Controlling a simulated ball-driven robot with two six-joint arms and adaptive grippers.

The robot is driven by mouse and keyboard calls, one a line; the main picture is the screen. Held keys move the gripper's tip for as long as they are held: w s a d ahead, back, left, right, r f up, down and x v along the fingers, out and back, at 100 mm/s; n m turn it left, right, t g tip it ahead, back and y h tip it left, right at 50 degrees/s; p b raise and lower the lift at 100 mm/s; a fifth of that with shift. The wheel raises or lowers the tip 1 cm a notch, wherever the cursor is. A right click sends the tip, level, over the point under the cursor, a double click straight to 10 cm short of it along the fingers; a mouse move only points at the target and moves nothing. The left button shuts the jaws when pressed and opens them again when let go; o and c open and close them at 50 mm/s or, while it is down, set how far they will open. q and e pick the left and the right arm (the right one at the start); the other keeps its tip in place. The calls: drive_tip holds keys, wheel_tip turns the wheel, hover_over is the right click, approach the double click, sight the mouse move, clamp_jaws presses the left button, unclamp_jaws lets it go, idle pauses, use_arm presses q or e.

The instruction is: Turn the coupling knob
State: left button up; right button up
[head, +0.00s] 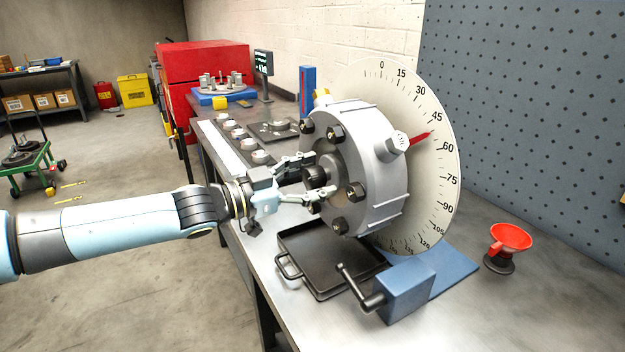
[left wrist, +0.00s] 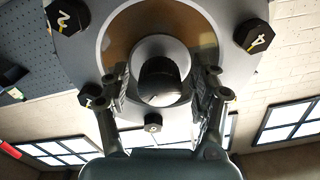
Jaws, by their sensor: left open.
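The coupling knob (head: 316,176) is a dark, short cylinder at the centre of the grey metal rotor (head: 377,150). It also shows in the left wrist view (left wrist: 160,82), in front of a light round hub. My left gripper (head: 308,182) is open, with one finger on each side of the knob. In the left wrist view the fingers (left wrist: 166,88) stand left and right of the knob, with gaps visible. Dark numbered bolts ring the rotor face. Behind it stands a white dial (head: 440,185) with a red pointer (head: 421,138) between 45 and 60. My right gripper is not in view.
A black tray (head: 283,259) lies below the rotor, beside a blue block with a dark crank handle (head: 404,290). A red funnel (head: 510,238) stands at the right. Several round weights (head: 240,145) lie on a strip further back. The bench front right is clear.

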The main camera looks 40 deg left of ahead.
use_arm(q)
drive_tip(key=shift+c, duration=0.3)
drive_tip(key=c, duration=1.1)
drive_tip(key=shift+c, duration=0.2)
drive_tip(key=shift+m, duration=0.3)
drive_tip(key=m+p, duration=0.1)
drive_tip(key=m, duration=0.1)
drive_tip(key=shift+r+m+p, duration=0.1)
drive_tip(key=shift+m+p, duration=0.9)
drive_tip(key=shift+m, duration=1.5)
drive_tip(key=o, duration=1.2)
